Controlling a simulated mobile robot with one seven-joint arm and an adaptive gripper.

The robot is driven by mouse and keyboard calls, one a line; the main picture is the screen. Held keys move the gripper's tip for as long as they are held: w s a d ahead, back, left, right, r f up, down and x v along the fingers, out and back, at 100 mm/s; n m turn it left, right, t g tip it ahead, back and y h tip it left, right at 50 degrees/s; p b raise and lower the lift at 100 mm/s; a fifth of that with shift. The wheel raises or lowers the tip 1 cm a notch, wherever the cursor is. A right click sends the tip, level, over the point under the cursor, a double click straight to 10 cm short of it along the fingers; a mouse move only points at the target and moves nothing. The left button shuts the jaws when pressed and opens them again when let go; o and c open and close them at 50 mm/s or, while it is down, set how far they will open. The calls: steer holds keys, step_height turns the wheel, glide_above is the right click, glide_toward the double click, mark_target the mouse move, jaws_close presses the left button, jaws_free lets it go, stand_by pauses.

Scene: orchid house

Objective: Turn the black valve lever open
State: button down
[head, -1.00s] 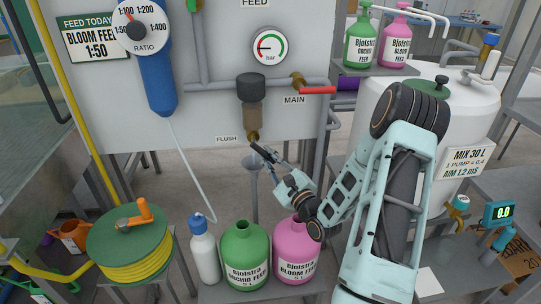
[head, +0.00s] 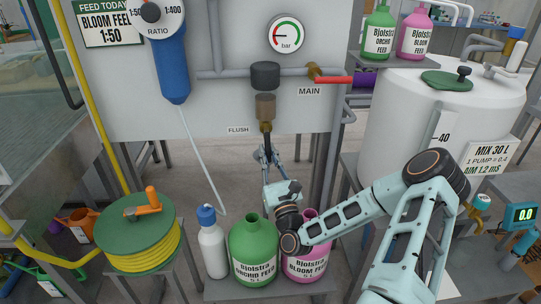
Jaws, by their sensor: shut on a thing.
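The black valve lever (head: 267,141) hangs below the brass flush valve (head: 267,126), under the clear filter bowl, beside the FLUSH label. It points roughly straight down. My gripper (head: 268,154) reaches up to it from below, with its fingers closed around the lever's lower part. The fingers hide some of the lever, and the exact contact is small in this view.
A green bottle (head: 252,249), a pink bottle (head: 305,259) and a white bottle (head: 212,247) stand below my gripper. A red MAIN lever (head: 334,81) is at upper right. A yellow hose reel (head: 139,245) stands left; the white tank (head: 425,115) is right.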

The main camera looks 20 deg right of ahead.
steer(key=shift+a+m, duration=0.1)
steer(key=shift+m, duration=0.2)
steer(key=c, duration=1.9)
jaws_free()
steer(key=v, duration=1.2)
steer(key=shift+a, duration=0.1)
